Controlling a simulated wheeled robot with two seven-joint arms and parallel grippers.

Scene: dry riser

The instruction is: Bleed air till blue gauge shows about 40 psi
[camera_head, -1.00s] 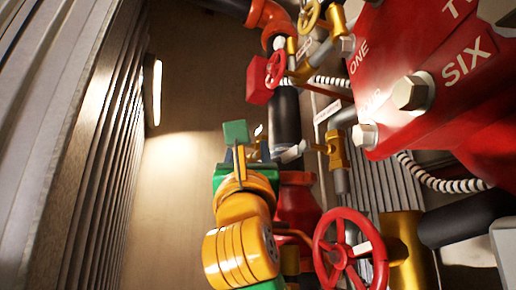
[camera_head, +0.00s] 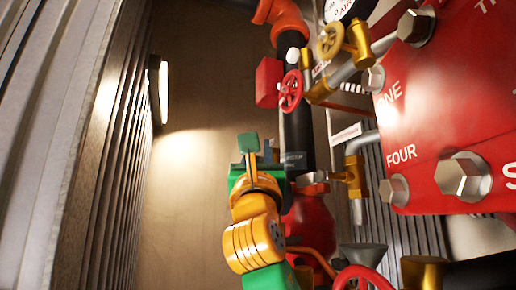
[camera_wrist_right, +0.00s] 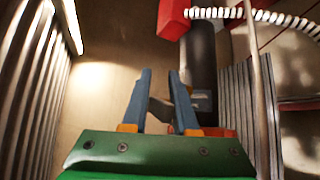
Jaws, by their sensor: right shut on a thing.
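A round white gauge (camera_head: 343,8) is cut off by the top edge of the head view. Its lettering is partly visible, but I cannot read its needle or be sure of its rim colour. My right gripper (camera_head: 262,158) is left of the black vertical pipe (camera_head: 297,130). In the right wrist view its two blue fingers (camera_wrist_right: 160,95) stand apart around a small grey piece (camera_wrist_right: 160,110), which looks like a lever and is partly hidden. A brass valve with a yellow handwheel (camera_head: 331,41) is below the gauge. My left gripper is out of view.
A red panel (camera_head: 440,120) with large bolts fills the right side. A small red handwheel (camera_head: 290,90) and a brass valve (camera_head: 356,177) are near the pipe. A large red handwheel (camera_head: 362,278) shows at the bottom. Corrugated wall (camera_head: 90,140) runs along the left.

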